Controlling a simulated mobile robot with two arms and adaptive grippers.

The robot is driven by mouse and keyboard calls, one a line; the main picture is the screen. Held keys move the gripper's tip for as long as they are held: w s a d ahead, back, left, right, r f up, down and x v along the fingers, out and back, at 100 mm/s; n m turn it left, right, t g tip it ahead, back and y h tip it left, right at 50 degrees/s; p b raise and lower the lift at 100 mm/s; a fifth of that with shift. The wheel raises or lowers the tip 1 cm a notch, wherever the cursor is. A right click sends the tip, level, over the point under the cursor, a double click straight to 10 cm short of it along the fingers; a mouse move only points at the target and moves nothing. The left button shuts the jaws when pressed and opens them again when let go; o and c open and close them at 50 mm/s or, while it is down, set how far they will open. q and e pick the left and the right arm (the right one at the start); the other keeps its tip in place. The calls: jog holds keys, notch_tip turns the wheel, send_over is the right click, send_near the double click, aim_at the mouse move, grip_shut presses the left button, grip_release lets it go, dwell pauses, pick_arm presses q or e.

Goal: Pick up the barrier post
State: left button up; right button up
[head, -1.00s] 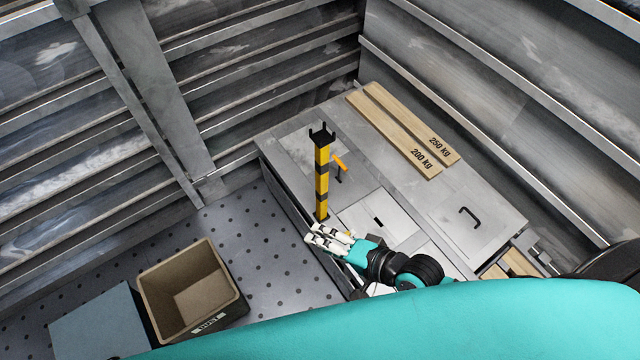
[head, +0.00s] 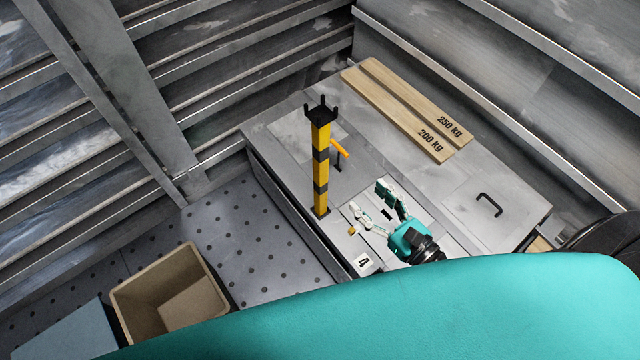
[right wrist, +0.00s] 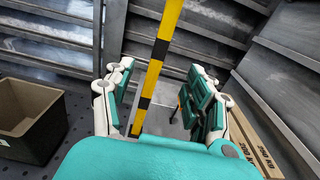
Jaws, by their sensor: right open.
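The barrier post (head: 320,170) is a yellow and black square column with a black forked top. It stands upright on the grey bench near its left edge, with a small orange-yellow handle beside it. My right gripper (head: 368,203) is open and empty to the right of the post's lower part, apart from it in the head view. In the right wrist view the post (right wrist: 155,70) stands beyond and between the open fingers (right wrist: 160,90), nearer the left finger. My left gripper is in neither view.
Two wooden planks (head: 405,108) marked 200 kg and 250 kg lie at the back of the bench (head: 280,130). A black handle (head: 489,204) is on the right. A brown open box (head: 170,295) stands on the perforated floor at lower left. Ribbed metal walls enclose the back.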

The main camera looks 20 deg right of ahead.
aim_at(325, 151)
jog(key=x, duration=0.4)
jog(key=p+x, duration=0.1)
jog(key=x, duration=0.3)
jog(key=p+x, duration=0.1)
jog(key=x, duration=0.3)
jog(key=shift+w+f, duration=0.15)
jog(key=shift+f, duration=0.1)
jog(key=shift+w+a+r+p, duration=0.1)
jog(key=shift+w+r+p, duration=0.1)
jog(key=shift+w+p, duration=0.25)
jog(key=x, duration=0.4)
jog(key=shift+r+p, duration=0.1)
jog(key=shift+p, duration=0.25)
jog(key=shift+w, duration=0.3)
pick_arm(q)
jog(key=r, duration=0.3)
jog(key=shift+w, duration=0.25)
pick_arm(e)
jog(key=shift+c, duration=0.2)
grip_shut()
